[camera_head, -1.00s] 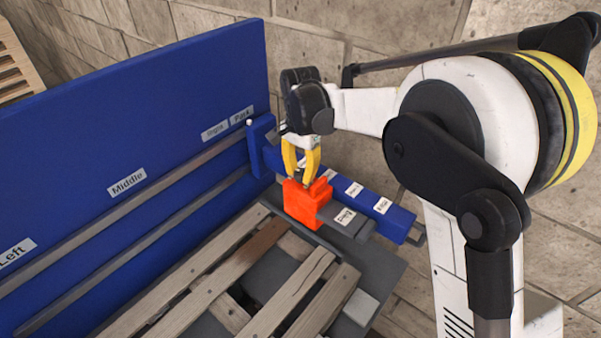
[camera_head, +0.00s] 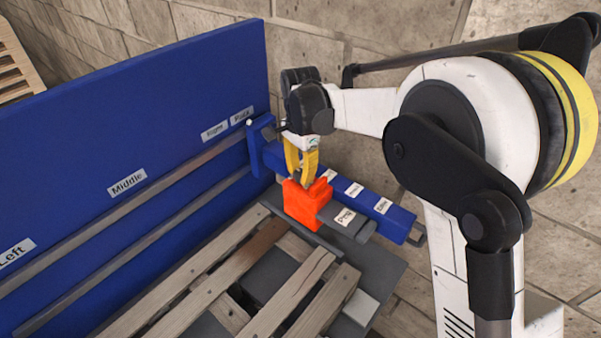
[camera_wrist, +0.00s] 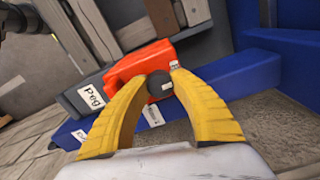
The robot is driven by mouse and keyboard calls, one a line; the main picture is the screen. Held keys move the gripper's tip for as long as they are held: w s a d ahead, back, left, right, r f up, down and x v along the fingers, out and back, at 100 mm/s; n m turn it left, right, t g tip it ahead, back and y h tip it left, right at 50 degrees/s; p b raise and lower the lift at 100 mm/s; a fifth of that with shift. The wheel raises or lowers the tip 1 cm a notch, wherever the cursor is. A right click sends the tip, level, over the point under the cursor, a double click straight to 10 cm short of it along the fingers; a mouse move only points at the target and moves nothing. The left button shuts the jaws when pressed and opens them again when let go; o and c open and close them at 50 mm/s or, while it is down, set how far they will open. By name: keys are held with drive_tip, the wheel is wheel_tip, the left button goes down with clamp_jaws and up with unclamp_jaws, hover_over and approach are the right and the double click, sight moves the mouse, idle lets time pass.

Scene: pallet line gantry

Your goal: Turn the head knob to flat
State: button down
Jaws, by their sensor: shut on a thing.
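A small dark round knob (camera_wrist: 160,84) with a pale mark is on the head, between the yellow fingertips. My gripper (camera_head: 302,178) reaches down onto the top of the head, its fingers close together. In the wrist view my gripper (camera_wrist: 160,80) is shut on the knob, one finger on each side. The fingers hide the knob in the head view.
The blue bar (camera_head: 400,222) with small white labels runs behind the head. A grey piece labelled Peg (camera_head: 347,217) lies beside it. A tall blue board (camera_head: 120,120) with position labels stands left. Wooden pallet slats (camera_head: 185,285) lie in front. A stone wall is behind.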

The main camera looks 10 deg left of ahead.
sight(301, 171)
drive_tip(key=c, duration=1)
unclamp_jaws()
drive_tip(key=shift+c, duration=0.2)
wheel_tip(301, 171, up, 12)
